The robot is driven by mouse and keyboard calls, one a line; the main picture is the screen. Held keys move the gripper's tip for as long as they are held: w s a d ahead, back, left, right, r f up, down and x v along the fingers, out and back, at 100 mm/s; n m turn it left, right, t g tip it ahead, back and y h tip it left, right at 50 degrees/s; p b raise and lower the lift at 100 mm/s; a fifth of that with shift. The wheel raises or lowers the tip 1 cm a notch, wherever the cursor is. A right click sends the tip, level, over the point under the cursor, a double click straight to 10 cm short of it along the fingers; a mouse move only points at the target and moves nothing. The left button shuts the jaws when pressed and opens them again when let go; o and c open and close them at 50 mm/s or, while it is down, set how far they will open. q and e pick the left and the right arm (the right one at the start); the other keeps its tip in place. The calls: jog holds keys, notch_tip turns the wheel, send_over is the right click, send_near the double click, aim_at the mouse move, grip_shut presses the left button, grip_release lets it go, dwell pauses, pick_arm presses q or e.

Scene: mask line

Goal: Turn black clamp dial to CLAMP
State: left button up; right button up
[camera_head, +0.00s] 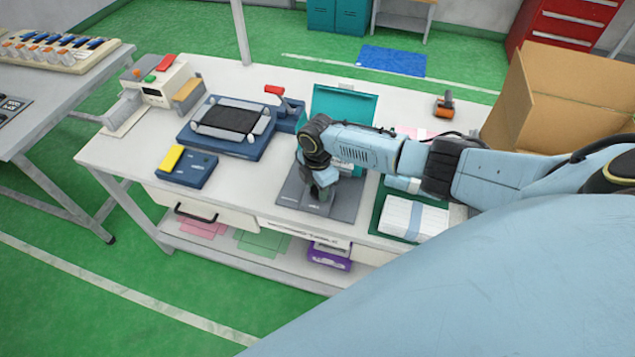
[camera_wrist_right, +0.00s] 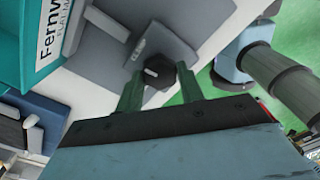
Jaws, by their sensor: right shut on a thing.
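The black clamp dial (camera_wrist_right: 158,72) shows in the right wrist view as a dark, faceted knob with a short white mark on its face. It sits at a grey fixture (camera_wrist_right: 92,55). My right gripper (camera_wrist_right: 158,84) has one green finger on each side of the dial and is shut on it. In the head view the right gripper (camera_head: 322,192) points down at the grey fixture base (camera_head: 338,204) near the table's front edge. The dial is hidden there behind the gripper. The word CLAMP cannot be read in either view. My left gripper is not in view.
A teal box (camera_head: 345,100) stands behind the fixture, close to my right forearm. A blue tray unit (camera_head: 230,148) and a small blue block with a yellow pad (camera_head: 187,169) are to the left. A white pack (camera_head: 412,220) and a cardboard box (camera_head: 570,100) are to the right.

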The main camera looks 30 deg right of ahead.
jog(key=shift+d+m, duration=0.1)
jog(key=shift+m, duration=0.6)
jog(key=o, duration=1)
jog(key=shift+r, duration=0.1)
notch_tip(320, 180, up, 13)
jog(key=shift+r+p, duration=0.15)
jog(key=shift+p, duration=0.55)
